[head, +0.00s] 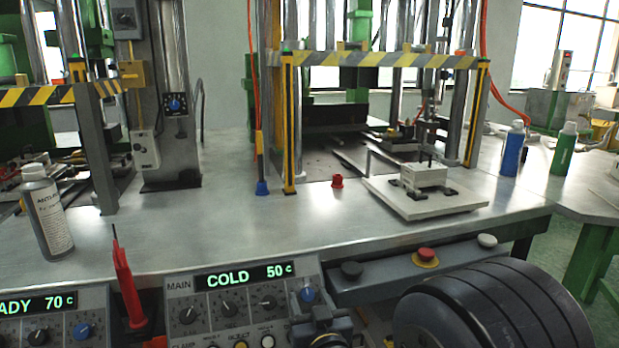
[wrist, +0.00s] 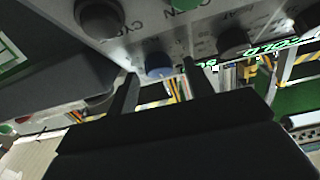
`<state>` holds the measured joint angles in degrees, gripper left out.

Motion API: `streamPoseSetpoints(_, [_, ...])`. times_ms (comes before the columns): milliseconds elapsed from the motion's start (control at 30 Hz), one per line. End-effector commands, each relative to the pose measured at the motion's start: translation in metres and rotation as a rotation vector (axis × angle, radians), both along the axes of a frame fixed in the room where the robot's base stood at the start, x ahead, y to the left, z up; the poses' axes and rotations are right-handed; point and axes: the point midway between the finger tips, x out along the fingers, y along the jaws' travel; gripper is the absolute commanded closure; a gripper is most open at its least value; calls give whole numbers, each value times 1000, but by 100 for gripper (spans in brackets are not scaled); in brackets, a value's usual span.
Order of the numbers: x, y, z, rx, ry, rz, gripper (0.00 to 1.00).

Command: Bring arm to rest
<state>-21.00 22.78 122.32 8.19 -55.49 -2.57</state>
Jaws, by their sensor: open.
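My gripper (wrist: 160,70) shows in the wrist view with two dark fingers apart and nothing between them. Beyond the fingertips is a control panel (wrist: 205,40) with a blue knob (wrist: 159,66), dark knobs and a green button; I cannot tell whether the fingers touch it. In the head view my dark arm fills the lower right, in front of the bench. A dark shape overlaps the lower right of the main control panel (head: 228,283), which reads COLD 50 C; I cannot tell whether it is my gripper.
Striped press frames stand behind. A button bar (head: 415,265) lines the front edge.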

Motion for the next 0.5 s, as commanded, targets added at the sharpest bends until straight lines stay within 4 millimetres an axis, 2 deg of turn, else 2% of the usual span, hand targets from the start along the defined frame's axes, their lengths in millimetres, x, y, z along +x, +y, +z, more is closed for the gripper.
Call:
streamPoseSetpoints(333, [1, -3, 1, -119, -32, 102, 51])
streamPoseSetpoints(500, [-17, -8, 0, -115, -33, 101, 51])
